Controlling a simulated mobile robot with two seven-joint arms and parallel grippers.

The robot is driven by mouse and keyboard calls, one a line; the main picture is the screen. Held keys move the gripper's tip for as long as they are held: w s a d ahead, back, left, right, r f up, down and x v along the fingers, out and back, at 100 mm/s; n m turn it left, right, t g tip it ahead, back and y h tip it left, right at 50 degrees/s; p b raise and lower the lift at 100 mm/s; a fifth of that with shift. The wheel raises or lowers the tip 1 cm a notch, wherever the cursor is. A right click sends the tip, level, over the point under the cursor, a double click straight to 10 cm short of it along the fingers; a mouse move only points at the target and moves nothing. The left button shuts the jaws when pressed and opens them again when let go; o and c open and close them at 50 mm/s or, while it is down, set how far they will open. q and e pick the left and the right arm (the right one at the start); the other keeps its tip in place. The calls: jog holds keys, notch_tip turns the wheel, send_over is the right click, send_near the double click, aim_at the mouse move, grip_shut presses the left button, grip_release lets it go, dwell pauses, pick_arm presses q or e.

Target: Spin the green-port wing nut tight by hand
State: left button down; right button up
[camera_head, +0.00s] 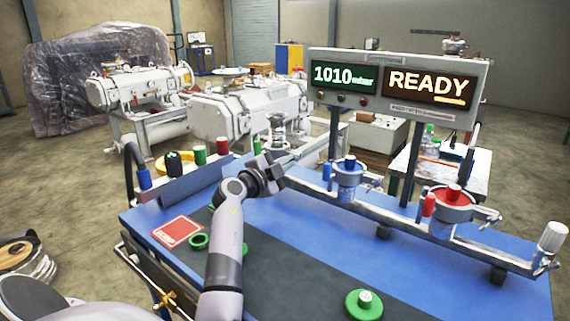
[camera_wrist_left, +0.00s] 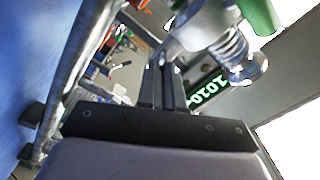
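My left gripper (camera_head: 280,165) is at the left end of the silver pipe, above the back edge of the blue bench. Its dark fingers (camera_wrist_left: 166,88) look close together in the left wrist view, with nothing visible between them. In that view a pale fitting with a threaded or spring-like metal part (camera_wrist_left: 236,50) and a green part (camera_wrist_left: 262,14) hang close to the right of the fingers, apart from them. I cannot tell whether this is the wing nut. In the head view the gripper hides that end of the pipe. My right gripper is out of view.
The pipe carries a blue-capped port (camera_head: 350,166) and a red-capped port (camera_head: 452,194). A display (camera_head: 390,88) reading 1010 and READY stands behind.

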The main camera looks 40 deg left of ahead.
pick_arm(q)
jog(key=shift+f+m+p, duration=0.15)
jog(key=shift+m+p, duration=4.9)
jog(key=shift+m, duration=10.05)
